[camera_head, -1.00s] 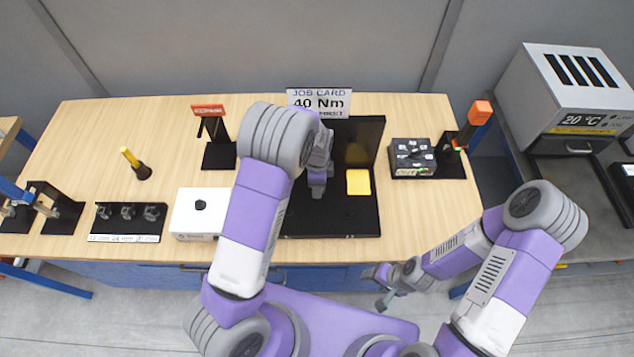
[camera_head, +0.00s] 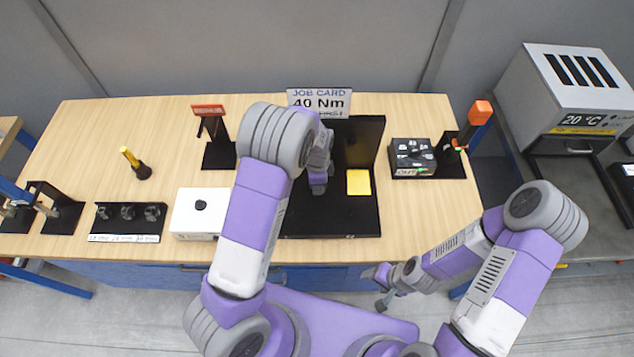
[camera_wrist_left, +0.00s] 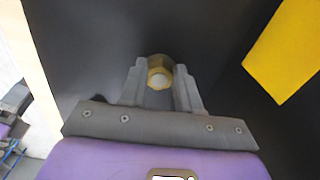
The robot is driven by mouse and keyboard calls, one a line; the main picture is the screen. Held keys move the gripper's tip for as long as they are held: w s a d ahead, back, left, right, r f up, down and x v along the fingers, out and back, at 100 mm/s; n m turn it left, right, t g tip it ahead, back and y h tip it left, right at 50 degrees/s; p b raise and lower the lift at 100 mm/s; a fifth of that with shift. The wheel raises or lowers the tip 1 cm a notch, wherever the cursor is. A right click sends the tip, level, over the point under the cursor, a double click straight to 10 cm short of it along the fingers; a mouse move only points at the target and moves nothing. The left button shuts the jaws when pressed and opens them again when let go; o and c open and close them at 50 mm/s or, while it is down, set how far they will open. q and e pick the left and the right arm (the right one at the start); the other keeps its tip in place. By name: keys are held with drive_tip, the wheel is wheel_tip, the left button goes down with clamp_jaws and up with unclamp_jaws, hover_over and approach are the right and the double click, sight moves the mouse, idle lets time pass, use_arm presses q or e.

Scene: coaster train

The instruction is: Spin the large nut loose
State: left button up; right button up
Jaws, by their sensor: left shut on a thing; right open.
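The large nut (camera_wrist_left: 159,63) shows in the left wrist view as a brass-coloured ring around a pale round end, against a black surface. My left gripper (camera_wrist_left: 160,80) is shut on it, with one finger on each side. In the head view my left gripper (camera_head: 318,186) points down over the black fixture (camera_head: 335,222), and my own arm and hand hide the nut there. My right gripper (camera_head: 382,302) is open and empty, low in front of the bench, away from the fixture.
A yellow pad (camera_head: 358,182) lies on the fixture, right of my left gripper. A job card reading 40 Nm (camera_head: 320,102) stands behind. A white box (camera_head: 200,213) and a rack of sockets (camera_head: 126,220) are to the left.

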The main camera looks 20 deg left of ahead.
use_arm(q)
drive_tip(key=n, duration=0.3)
drive_tip(key=shift+n, duration=0.4)
drive_tip(key=n, duration=0.3)
drive_tip(key=shift+s+d+n+b, duration=0.1)
drive_tip(key=shift+n+b, duration=0.2)
drive_tip(key=shift+n, duration=0.1)
drive_tip(key=n, duration=0.3)
drive_tip(key=shift+d+n, duration=0.1)
drive_tip(key=shift+n, duration=0.2)
drive_tip(key=n, duration=0.3)
drive_tip(key=shift+s+d+n, duration=0.1)
drive_tip(key=shift+n, duration=0.2)
drive_tip(key=n, duration=0.3)
drive_tip(key=shift+n+p, duration=0.3)
drive_tip(key=shift+p, duration=0.1)
drive_tip(key=n, duration=0.3)
drive_tip(key=shift+d+n+p, duration=0.15)
drive_tip(key=shift+n+p, duration=0.15)
drive_tip(key=shift+p, duration=0.1)
drive_tip(key=n+p, duration=0.1)
drive_tip(key=n, duration=0.3)
drive_tip(key=shift+d+n+p, duration=0.1)
drive_tip(key=shift+n+p, duration=0.35)
drive_tip(key=shift+n, duration=0.95)
drive_tip(key=shift+f, duration=0.1)
